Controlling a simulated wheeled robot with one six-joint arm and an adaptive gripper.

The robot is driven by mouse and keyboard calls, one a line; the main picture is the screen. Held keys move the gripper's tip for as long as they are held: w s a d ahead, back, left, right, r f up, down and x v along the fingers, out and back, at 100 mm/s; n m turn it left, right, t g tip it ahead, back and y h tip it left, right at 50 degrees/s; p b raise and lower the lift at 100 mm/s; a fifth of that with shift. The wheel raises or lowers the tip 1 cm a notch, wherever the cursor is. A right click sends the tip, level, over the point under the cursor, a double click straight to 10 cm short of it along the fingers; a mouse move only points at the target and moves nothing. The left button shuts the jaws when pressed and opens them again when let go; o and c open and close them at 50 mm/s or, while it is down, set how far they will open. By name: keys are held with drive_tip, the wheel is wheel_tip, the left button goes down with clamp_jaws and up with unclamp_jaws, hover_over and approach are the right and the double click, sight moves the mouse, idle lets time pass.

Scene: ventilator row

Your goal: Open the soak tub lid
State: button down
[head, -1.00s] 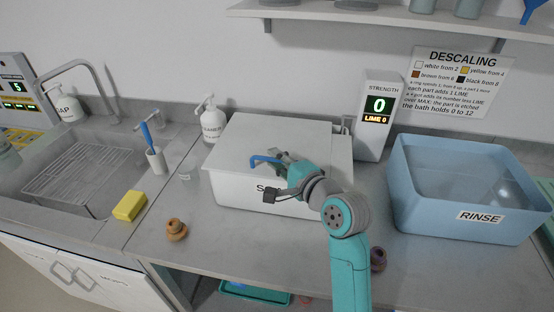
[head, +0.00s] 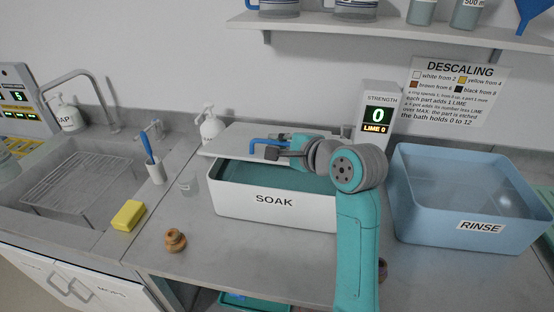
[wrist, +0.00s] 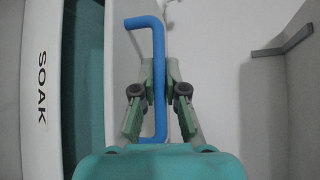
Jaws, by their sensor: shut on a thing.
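The white soak tub (head: 274,200) stands on the counter with SOAK on its front. Its white lid (head: 232,140) is raised and tilted at the back, and teal shows inside the tub (head: 240,174). The lid's blue handle (head: 262,144) also shows in the wrist view (wrist: 158,60). My gripper (head: 282,149) is at the handle, above the tub; in the wrist view its fingers (wrist: 159,100) are shut on the blue bar. My arm hides the tub's right end.
A blue rinse tub (head: 470,205) stands at right. The strength display (head: 378,115) stands behind, reading 0. A white bottle (head: 210,127), a brush cup (head: 155,172), a yellow sponge (head: 128,215) and brown rings (head: 174,240) are at left. A shelf (head: 400,32) hangs above.

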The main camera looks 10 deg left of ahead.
drive_tip(key=w+r, duration=0.5)
drive_tip(key=r, duration=0.2)
drive_tip(key=shift+r+m+g, duration=0.3)
drive_tip(key=shift+r+m, duration=0.05)
drive_tip(key=shift+m, duration=0.05)
drive_tip(key=shift+w, duration=0.1)
drive_tip(key=c, duration=1.5)
unclamp_jaws()
drive_tip(key=shift+d, duration=0.1)
drive_tip(key=v, duration=1.2)
